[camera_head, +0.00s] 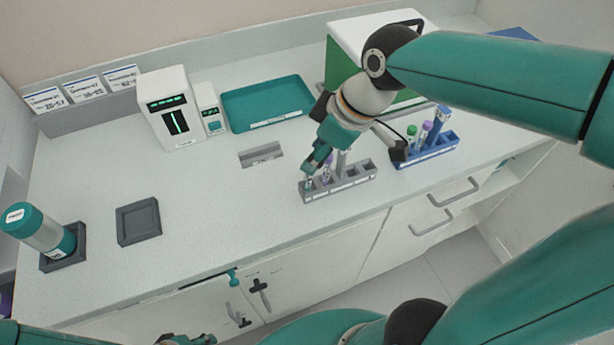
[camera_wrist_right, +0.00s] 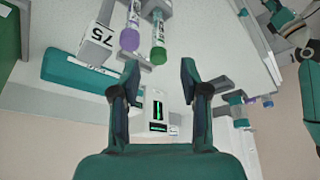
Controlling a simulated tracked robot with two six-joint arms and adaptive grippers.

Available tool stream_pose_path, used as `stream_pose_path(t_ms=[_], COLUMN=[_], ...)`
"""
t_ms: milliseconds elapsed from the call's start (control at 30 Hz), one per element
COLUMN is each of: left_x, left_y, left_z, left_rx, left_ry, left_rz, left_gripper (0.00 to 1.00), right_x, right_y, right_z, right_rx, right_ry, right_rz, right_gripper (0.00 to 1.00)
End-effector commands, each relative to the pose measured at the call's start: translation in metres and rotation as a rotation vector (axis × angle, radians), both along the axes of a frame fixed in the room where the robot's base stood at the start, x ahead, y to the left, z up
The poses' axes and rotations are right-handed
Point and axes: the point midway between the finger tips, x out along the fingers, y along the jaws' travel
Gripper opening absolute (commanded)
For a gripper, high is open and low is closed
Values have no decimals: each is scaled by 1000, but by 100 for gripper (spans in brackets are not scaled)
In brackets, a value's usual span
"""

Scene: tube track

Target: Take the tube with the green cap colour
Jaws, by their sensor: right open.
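A green-capped tube (camera_wrist_right: 158,50) stands in the grey rack (camera_head: 345,185); in the wrist view it lies between and just beyond my right fingertips. A purple-capped tube (camera_head: 327,163) is next to it, also in the wrist view (camera_wrist_right: 130,38). My right gripper (camera_head: 311,167) is open above the rack's left end, hiding the green cap in the head view. Another green-capped tube (camera_head: 411,131) stands in the blue rack (camera_head: 428,155) at right. Part of my left gripper (camera_head: 190,340) shows at the bottom edge, its jaws unclear.
A purple-capped tube (camera_head: 427,126) and a blue-capped one (camera_head: 443,111) share the blue rack. A teal tray (camera_head: 267,103), a white device (camera_head: 170,108) and a green-and-white box (camera_head: 345,45) stand behind. A teal-capped bottle (camera_head: 40,230) stands left, near an empty dark holder (camera_head: 138,221).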

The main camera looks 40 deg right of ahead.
Motion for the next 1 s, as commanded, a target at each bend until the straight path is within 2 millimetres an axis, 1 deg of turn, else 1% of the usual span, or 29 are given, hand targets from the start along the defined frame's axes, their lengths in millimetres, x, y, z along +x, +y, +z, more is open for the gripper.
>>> stream_pose_path(t_ms=[33,100,367,533,600,700,967,1000], left_x=[0,0,0,0,0,0,0,0], left_y=[0,0,0,0,0,0,0,0], left_z=[0,0,2,7,6,7,6,6], left_rx=[0,0,0,0,0,0,0,0], left_ry=[0,0,0,0,0,0,0,0], left_rz=[0,0,0,0,0,0,0,0], left_gripper=[40,40,40,40,40,40,40,40], right_x=[2,5,11,19,23,26,27,27], right_y=[2,3,6,9,11,13,13,13], right_z=[-8,-16,-30,-52,-61,-69,-71,-71], right_rx=[-1,0,0,1,0,0,0,0], right_ry=[4,4,4,7,4,2,-1,-1], right_rz=[1,0,0,0,0,0,0,0], right_gripper=[45,45,45,45,45,45,45,39])
